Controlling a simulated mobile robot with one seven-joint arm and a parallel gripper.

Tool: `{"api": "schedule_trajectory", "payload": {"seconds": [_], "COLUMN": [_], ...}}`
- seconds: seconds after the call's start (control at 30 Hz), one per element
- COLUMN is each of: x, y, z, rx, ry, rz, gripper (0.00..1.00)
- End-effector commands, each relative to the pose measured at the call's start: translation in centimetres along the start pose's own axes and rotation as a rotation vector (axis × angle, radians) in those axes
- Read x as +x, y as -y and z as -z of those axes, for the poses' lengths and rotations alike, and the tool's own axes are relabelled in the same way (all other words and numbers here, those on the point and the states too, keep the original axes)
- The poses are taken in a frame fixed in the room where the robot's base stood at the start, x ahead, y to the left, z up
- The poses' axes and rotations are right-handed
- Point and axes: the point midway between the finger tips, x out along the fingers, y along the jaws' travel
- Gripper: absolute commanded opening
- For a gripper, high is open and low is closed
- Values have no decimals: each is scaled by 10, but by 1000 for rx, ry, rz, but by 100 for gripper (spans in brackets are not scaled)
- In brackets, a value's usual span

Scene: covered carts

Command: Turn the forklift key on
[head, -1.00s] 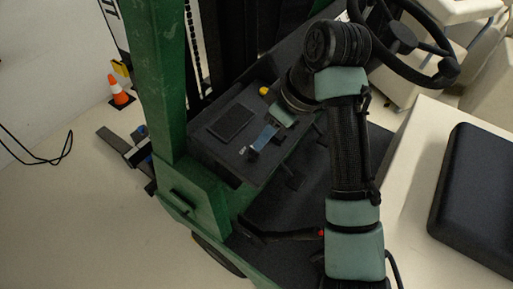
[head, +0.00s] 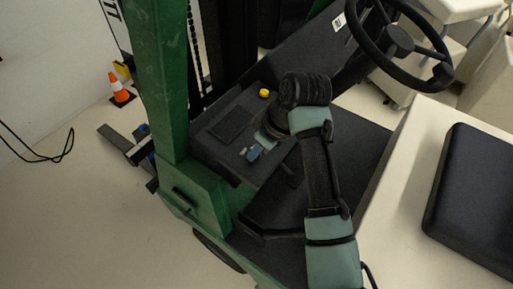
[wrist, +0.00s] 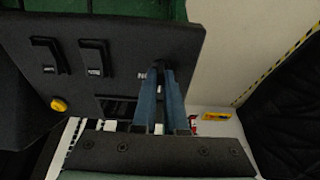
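The forklift's dark dash panel (head: 226,124) lies left of the steering wheel in the head view. It also shows in the wrist view (wrist: 120,35), with two black rocker switches (wrist: 94,58) and a yellow button (wrist: 59,105). My gripper (head: 250,154) is low at the panel's near edge. In the wrist view, the blue fingertips of my gripper (wrist: 160,72) are close together, with a narrow gap between them. A small dark piece (wrist: 157,66), possibly the key, shows at the tips, beside white lettering. I cannot tell whether the fingers touch it.
The steering wheel (head: 400,42) is at upper right and the black seat (head: 475,190) at right. A green mast post (head: 172,75) stands left of the panel. An orange cone (head: 119,88) stands on the open floor at left.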

Motion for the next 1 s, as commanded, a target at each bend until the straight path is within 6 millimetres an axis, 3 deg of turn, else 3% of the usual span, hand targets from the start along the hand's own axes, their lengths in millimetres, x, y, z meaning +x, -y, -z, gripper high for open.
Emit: {"api": "schedule_trajectory", "payload": {"seconds": [0.57,1.0], "x": [-2,-4], "y": [1,2], "z": [1,3], "rx": [38,349], "ry": [-1,0], "rz": [-6,-62], "gripper": [0,0]}}
